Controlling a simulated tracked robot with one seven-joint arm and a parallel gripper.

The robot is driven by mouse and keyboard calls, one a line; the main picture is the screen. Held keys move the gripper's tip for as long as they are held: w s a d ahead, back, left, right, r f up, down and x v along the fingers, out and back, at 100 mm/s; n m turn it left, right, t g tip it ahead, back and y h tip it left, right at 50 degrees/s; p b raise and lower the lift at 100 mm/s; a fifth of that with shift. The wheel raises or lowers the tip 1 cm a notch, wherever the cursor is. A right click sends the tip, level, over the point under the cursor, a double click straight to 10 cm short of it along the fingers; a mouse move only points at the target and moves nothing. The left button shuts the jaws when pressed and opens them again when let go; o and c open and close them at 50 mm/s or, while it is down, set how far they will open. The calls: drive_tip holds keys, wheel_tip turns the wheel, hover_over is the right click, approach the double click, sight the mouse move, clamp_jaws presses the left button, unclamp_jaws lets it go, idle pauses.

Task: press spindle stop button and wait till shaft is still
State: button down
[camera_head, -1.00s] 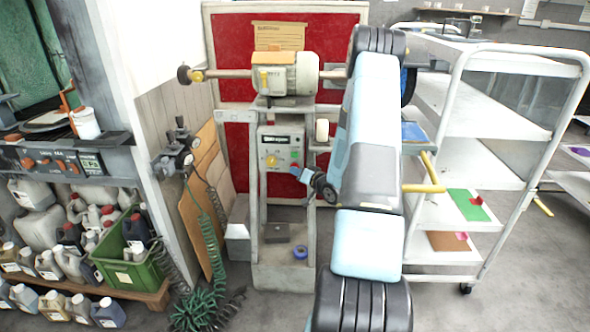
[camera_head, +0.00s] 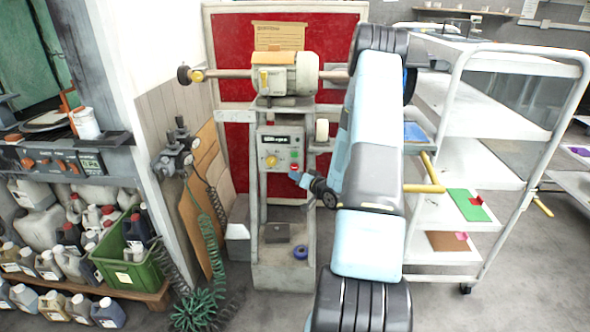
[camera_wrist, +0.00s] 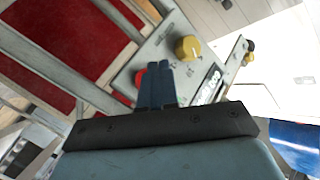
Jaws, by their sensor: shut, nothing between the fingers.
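The grey control panel (camera_head: 268,149) on the machine stand has a dark display, a yellow knob (camera_head: 271,160), a green button (camera_head: 294,154) and a red button (camera_head: 294,167). My gripper (camera_head: 295,176) is shut and empty, its tips just below the red button; contact cannot be told. In the wrist view my shut fingers (camera_wrist: 157,84) partly cover the red button (camera_wrist: 140,77), beside the yellow knob (camera_wrist: 187,48). The motor (camera_head: 290,78) and its horizontal shaft (camera_head: 232,74) sit above the panel. My arm hides the shaft's right end. Whether it turns cannot be told.
A white shelf trolley (camera_head: 475,65) stands right of my arm. A green coiled hose (camera_head: 199,308) and a crate of bottles (camera_head: 128,268) are at left. A red board (camera_head: 235,35) stands behind the machine.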

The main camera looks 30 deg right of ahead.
drive_tip(key=s+a, duration=0.2)
drive_tip(key=s, duration=0.1)
drive_tip(key=shift+s, duration=0.1)
idle(0.7)
drive_tip(key=w+a+r+n+g+h, duration=0.1)
drive_tip(key=a+r+n+g+h, duration=0.1)
drive_tip(key=r, duration=0.4)
drive_tip(key=w+a+r+n+g+h, duration=0.1)
drive_tip(key=r+g, duration=0.1)
drive_tip(key=r, duration=0.4)
drive_tip(key=s+a+r+g+h, duration=0.1)
drive_tip(key=s+a+r, duration=0.25)
drive_tip(key=r, duration=0.25)
drive_tip(key=s+a+r+g+h, duration=0.1)
drive_tip(key=s+a+r, duration=0.1)
drive_tip(key=s+r, duration=0.3)
drive_tip(key=s+a+r+g, duration=0.1)
drive_tip(key=s+a+r, duration=0.2)
drive_tip(key=s, duration=0.5)
drive_tip(key=s+a+r+n+g+y, duration=0.1)
drive_tip(key=s+a+r, duration=0.3)
drive_tip(key=s, duration=0.4)
drive_tip(key=s+a+r+n+g, duration=0.1)
drive_tip(key=s+a+r+g, duration=0.1)
drive_tip(key=s+a, duration=0.3)
drive_tip(key=s+r, duration=0.1)
drive_tip(key=s, duration=0.3)
drive_tip(key=shift+r+y, duration=0.35)
drive_tip(key=shift+y, duration=0.05)
